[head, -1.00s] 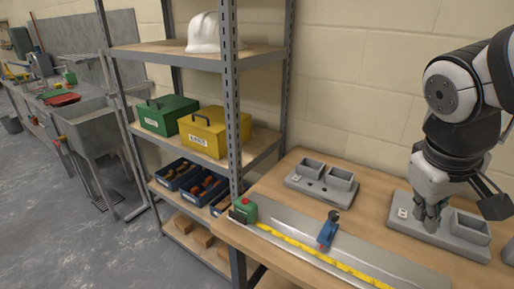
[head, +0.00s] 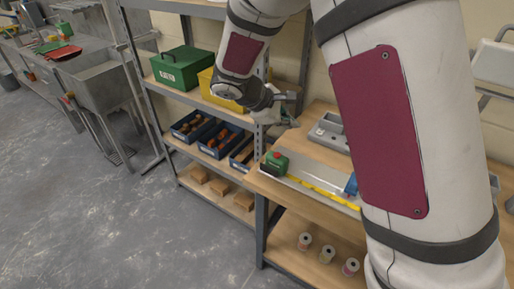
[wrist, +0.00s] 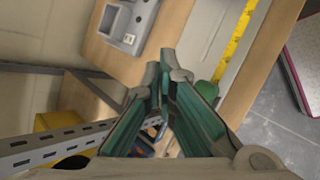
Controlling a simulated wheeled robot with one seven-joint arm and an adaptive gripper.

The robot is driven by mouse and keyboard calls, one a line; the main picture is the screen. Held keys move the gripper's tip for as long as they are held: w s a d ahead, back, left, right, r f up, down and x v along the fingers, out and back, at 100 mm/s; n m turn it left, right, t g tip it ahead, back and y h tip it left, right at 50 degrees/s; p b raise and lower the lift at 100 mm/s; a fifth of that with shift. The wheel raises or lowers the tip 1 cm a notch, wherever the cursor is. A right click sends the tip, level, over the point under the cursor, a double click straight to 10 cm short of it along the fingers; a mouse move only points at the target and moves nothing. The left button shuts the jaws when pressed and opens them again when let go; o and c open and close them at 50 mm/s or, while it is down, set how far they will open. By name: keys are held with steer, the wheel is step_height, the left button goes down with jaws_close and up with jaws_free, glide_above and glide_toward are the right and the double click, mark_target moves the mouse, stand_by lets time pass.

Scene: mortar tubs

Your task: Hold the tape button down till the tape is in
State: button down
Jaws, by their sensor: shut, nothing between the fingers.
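The tape measure (head: 276,163) has a green body with a red button on top. It sits at the left end of the bench. Its yellow tape (head: 318,193) is out and runs right along a grey metal strip (head: 322,176). A blue clamp (head: 351,185) stands on the strip, partly hidden by my arm. My gripper (head: 290,118) is shut and empty, above and behind the tape body, apart from it. In the wrist view my fingers (wrist: 165,62) meet; the yellow tape (wrist: 233,48) and part of the green body (wrist: 207,90) show beyond them. The button is hidden there.
A grey block with cups (head: 328,133) lies behind the strip. A shelf post (head: 262,215) stands close left of the bench. The shelves hold a green box (head: 182,69), a yellow box (head: 207,84) and blue bins (head: 219,140). Spools (head: 327,254) stand below the bench.

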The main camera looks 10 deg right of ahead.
mark_target(278, 156)
steer(key=shift+w+a+f+n, duration=0.2)
steer(key=shift+w+a, duration=0.15)
steer(key=shift+a, duration=0.15)
steer(key=shift+w+a+f+n, duration=0.2)
steer(key=shift+w+a, duration=0.1)
steer(key=shift+a, duration=0.2)
steer(key=shift+f+b, duration=1.8)
steer(key=shift+f, duration=2.65)
steer(key=shift+f, duration=0.4)
steer(key=shift+f+b, duration=0.35)
steer(key=shift+f, duration=0.05)
steer(key=shift+r, duration=0.15)
steer(key=shift+r+p, duration=0.4)
steer(key=shift+r, duration=0.3)
